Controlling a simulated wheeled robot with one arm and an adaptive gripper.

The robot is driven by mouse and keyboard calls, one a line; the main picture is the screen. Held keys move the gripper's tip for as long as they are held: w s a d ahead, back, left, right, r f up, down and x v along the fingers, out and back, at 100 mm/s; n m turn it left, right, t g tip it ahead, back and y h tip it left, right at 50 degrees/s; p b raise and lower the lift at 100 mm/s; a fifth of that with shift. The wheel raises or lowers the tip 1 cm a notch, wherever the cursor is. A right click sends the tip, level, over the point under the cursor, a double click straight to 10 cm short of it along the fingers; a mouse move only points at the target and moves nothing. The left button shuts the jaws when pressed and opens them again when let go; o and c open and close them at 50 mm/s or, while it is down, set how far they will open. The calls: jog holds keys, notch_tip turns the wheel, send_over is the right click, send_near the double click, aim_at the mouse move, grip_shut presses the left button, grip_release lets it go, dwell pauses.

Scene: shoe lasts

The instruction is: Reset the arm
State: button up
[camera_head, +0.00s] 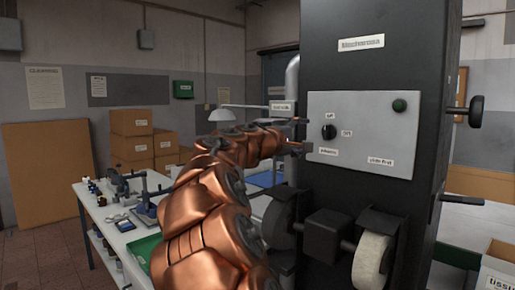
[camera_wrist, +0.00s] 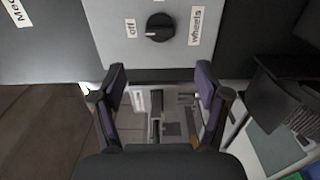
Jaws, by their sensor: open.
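My copper-coloured arm reaches up from the bottom of the head view. My gripper (camera_head: 306,134) is at the left edge of the machine's light grey control panel (camera_head: 375,165). In the wrist view, my gripper (camera_wrist: 162,74) has its two dark purple-tipped fingers spread, with nothing between them. The black rotary knob (camera_head: 328,131) is on the panel just right of the fingers. It also shows in the wrist view (camera_wrist: 160,27), beyond the fingertips and apart from them, between labels "off" and "wheels". A pale mark on the knob is on its "off" side.
The tall black machine (camera_head: 400,40) stands close on the right, with a pale wheel (camera_head: 373,262) and a dark wheel (camera_head: 279,219) below the panel. A white workbench (camera_head: 118,233) with tools is at left. Cardboard boxes (camera_head: 131,122) are stacked behind it.

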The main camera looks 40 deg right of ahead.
jog(key=s+a+f+m+y, duration=0.1)
jog(key=s+a+f+y, duration=0.3)
jog(key=a+f, duration=0.4)
jog(key=s+a+f+m+y, duration=0.1)
jog(key=s+a+f+y, duration=0.2)
jog(key=a+f, duration=0.5)
jog(key=s+a+f+m+y, duration=0.1)
jog(key=s+a+f+y, duration=0.35)
jog(key=f, duration=0.65)
jog(key=s+a+f+y, duration=0.2)
jog(key=s+a+f, duration=0.2)
jog(key=a, duration=0.4)
jog(key=s+a+f+n+g+y, duration=0.1)
jog(key=s+a+f+y, duration=0.1)
jog(key=s+a+f, duration=0.3)
jog(key=s+a+f+n+g+y, duration=0.1)
jog(key=s+a+f, duration=0.4)
jog(key=a, duration=0.6)
jog(key=shift+a+f+y, duration=0.25)
jog(key=shift+y, duration=0.5)
